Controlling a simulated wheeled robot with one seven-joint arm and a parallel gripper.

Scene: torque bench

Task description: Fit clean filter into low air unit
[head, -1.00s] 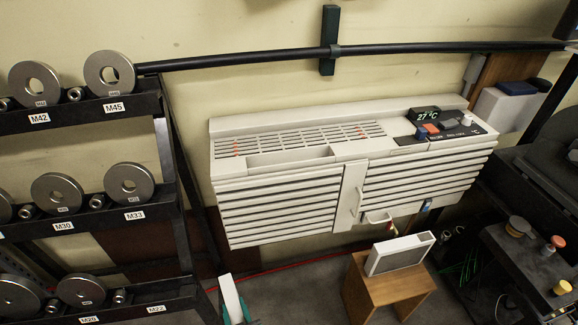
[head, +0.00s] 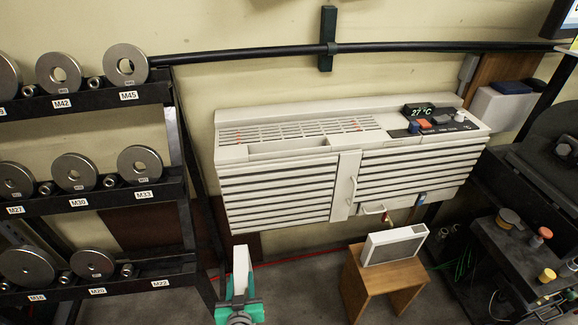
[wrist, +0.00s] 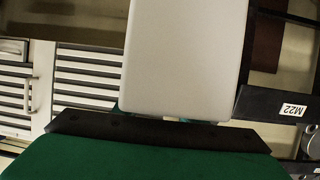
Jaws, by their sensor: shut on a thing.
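The white air unit (head: 290,190) hangs on the wall, with louvred fronts, a top grille and a narrow middle panel with a handle (head: 354,190). A second handle (head: 373,209) sits at its lower edge. A white-framed filter with a grey face (head: 394,244) stands on a wooden stool; I cannot tell whether it is clean. My gripper (head: 239,296), green and dark, is shut on a pale flat panel (head: 240,262), seen edge-on and upright, low and in front of the unit's left part. In the wrist view the panel (wrist: 185,55) shows a plain face; its far end is cut off.
A black rack (head: 150,195) with several metal rings stands at left, near my gripper. The wooden stool (head: 372,285) stands right of my gripper. A dark cart (head: 530,250) with coloured knobs is at right. Floor shows between gripper and stool.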

